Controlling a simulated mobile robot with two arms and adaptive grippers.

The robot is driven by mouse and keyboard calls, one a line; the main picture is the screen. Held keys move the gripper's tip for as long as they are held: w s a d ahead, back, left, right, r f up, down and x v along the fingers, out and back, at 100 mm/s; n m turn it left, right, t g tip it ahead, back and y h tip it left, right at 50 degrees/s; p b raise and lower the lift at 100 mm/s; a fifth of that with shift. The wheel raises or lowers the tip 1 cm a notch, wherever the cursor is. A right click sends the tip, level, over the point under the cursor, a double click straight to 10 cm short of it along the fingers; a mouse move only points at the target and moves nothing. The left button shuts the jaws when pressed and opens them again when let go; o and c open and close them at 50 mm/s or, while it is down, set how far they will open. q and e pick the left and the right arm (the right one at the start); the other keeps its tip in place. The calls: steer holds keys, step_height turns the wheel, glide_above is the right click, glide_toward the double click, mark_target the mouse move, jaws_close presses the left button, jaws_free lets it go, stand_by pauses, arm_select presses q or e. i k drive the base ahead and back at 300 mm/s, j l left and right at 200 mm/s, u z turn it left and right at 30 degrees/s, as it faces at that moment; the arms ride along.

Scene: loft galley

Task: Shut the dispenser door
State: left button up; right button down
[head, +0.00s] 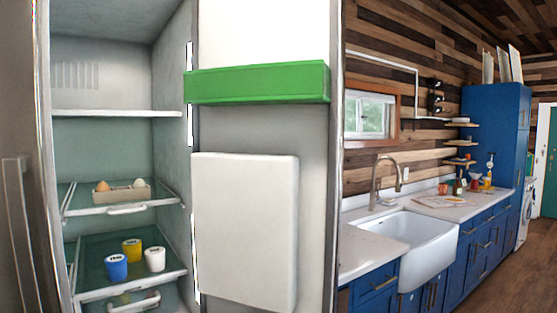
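A fridge stands open in front of me, its inside (115,85) showing at the left. A pale door (265,130) stands swung out at the right of the opening, its inner face toward me. A green bar-shaped bin (257,82) crosses that face. Below it is a white rounded panel (245,230), which seems to lie flat against the door. I cannot tell which part is the dispenser door. Neither of my grippers is in view.
Glass shelves inside hold a small tray with eggs (121,190) and blue (116,267), yellow (132,250) and white (155,259) cups. A grey handle (20,235) is at far left. Right of the door are a white sink (425,240), blue cabinets (480,240) and clear wooden floor (520,270).

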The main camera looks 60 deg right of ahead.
mark_target(265, 87)
steer(key=l, duration=0.4)
steer(key=k+l+u, duration=0.1)
steer(key=l, duration=0.35)
steer(key=k+l+u, duration=0.1)
steer(key=l, duration=0.3)
steer(key=k+l, duration=0.1)
steer(key=l, duration=0.3)
steer(key=k+l+u, duration=0.1)
steer(key=l, duration=0.3)
steer(key=k+l, duration=0.1)
steer(key=l, duration=0.3)
steer(key=u, duration=0.05)
